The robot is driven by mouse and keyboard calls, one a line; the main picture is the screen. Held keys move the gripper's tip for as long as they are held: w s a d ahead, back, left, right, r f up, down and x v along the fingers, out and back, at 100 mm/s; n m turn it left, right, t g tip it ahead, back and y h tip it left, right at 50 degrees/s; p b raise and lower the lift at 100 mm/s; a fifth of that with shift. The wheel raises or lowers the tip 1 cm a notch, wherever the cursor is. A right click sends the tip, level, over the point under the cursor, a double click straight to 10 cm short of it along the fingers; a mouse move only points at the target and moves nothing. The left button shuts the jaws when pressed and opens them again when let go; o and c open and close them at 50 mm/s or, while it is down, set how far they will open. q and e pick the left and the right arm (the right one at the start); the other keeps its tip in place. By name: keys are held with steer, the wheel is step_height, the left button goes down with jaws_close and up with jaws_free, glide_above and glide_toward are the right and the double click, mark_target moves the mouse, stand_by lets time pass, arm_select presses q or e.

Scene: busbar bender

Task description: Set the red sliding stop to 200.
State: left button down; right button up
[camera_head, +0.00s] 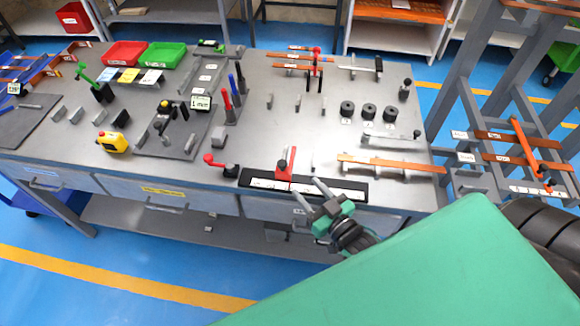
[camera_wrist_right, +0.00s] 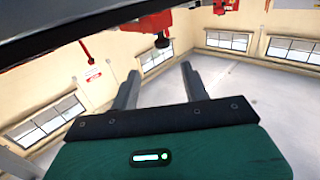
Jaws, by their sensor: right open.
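The red sliding stop (camera_head: 283,170) sits on a black rail (camera_head: 245,176) with a white scale strip (camera_head: 322,188), at the front edge of the grey bench. A dark knob stands on the stop. The scale's numbers are too small to read. My right gripper (camera_head: 308,188) is open and empty, just in front of the rail and to the right of the stop. In the right wrist view my gripper (camera_wrist_right: 159,70) shows two spread fingers with nothing between them. A red part with a dark knob (camera_wrist_right: 161,41) appears beyond the fingertips. My left gripper is not in view.
A red-handled lever (camera_head: 214,162) stands left of the rail. Copper bars (camera_head: 390,164) lie on supports to its right. Black cylinders (camera_head: 368,111) stand behind. A yellow device (camera_head: 112,142) and red and green bins (camera_head: 125,53) are farther left. Bench surface behind the rail is partly clear.

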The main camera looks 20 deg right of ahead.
mark_target(282, 162)
steer(key=w, duration=0.4)
steer(key=w+a, duration=0.1)
steer(key=w, duration=0.2)
steer(key=w+a, duration=0.1)
steer(key=w, duration=0.3)
steer(key=shift+w+a+r+b, duration=0.1)
steer(key=shift+w+a+b, duration=0.15)
steer(key=shift+w+b, duration=0.1)
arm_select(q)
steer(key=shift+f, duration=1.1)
arm_select(e)
steer(key=shift+w+a, duration=0.15)
steer(key=shift+w, duration=0.6)
jaws_close()
